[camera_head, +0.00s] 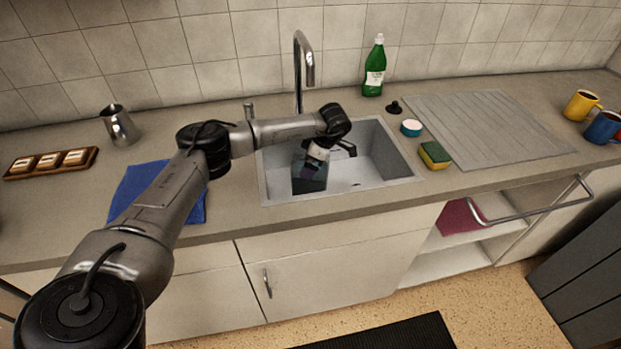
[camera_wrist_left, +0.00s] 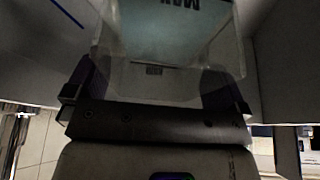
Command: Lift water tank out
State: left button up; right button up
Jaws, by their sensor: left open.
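The water tank (camera_head: 309,183), a dark, see-through box, stands in the left part of the sink (camera_head: 392,160). My left gripper (camera_head: 318,163) reaches down into the sink at the top of the tank. In the left wrist view the clear tank (camera_wrist_left: 170,45) fills the area ahead, with upside-down MAX lettering on it. There, the fingers of my left gripper (camera_wrist_left: 155,90) are apart, one at each side of the tank. I cannot tell whether they touch it. My arm and gripper hide part of the tank. My right gripper is not in view.
The tap (camera_head: 301,65) rises behind the sink, close to my arm. A green bottle (camera_head: 375,68), white-blue tub (camera_head: 411,127), sponge (camera_head: 435,154) and drainboard (camera_head: 490,125) are to the right. A blue cloth (camera_head: 135,185) and metal jug (camera_head: 120,127) are left.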

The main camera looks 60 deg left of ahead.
pick_arm(q)
jog(key=c, duration=1.7)
